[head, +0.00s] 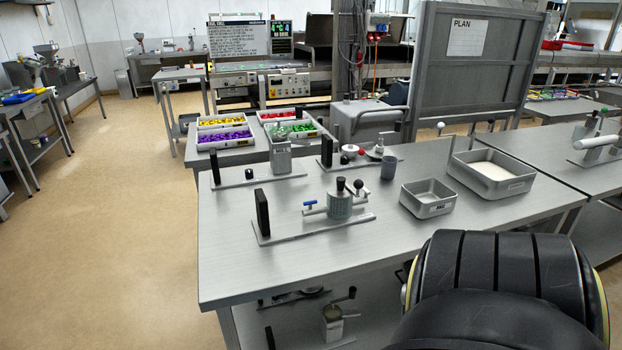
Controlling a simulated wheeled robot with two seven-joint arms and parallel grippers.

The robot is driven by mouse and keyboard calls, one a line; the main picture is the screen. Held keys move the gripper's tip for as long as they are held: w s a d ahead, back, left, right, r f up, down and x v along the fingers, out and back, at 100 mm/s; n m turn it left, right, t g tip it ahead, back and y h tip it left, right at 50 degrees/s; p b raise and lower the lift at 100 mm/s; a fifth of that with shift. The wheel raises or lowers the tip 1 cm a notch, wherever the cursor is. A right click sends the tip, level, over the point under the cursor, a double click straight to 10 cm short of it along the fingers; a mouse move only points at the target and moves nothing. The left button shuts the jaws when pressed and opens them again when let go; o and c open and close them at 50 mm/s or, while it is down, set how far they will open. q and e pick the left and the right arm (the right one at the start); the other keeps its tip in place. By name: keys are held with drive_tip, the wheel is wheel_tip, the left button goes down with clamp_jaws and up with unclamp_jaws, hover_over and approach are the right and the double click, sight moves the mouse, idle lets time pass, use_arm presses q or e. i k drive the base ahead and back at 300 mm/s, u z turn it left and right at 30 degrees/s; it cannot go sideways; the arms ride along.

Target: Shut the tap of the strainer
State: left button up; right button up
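The strainer is most likely the small grey pot (340,205) on a flat metal base plate, in the middle of the near steel table. A tap with a blue handle (310,203) sits on a pipe at the pot's left side. The blue handle looks roughly level; I cannot tell whether the tap is open or shut. A crank with a dark knob stands on top of the pot. A black upright plate (262,213) stands at the base's left end. Neither of my grippers shows; only a large black part of my own arm fills the lower right.
Other devices on base plates stand behind the strainer. A grey cup (388,167), a small metal tray (428,205) and a larger tray with pale contents (520,183) are to the right. The table's front left corner (225,285) is clear.

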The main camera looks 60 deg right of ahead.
sight(309, 203)
drive_tip(key=z, duration=0.75)
drive_tip(key=i, duration=0.85)
drive_tip(key=z, duration=0.8)
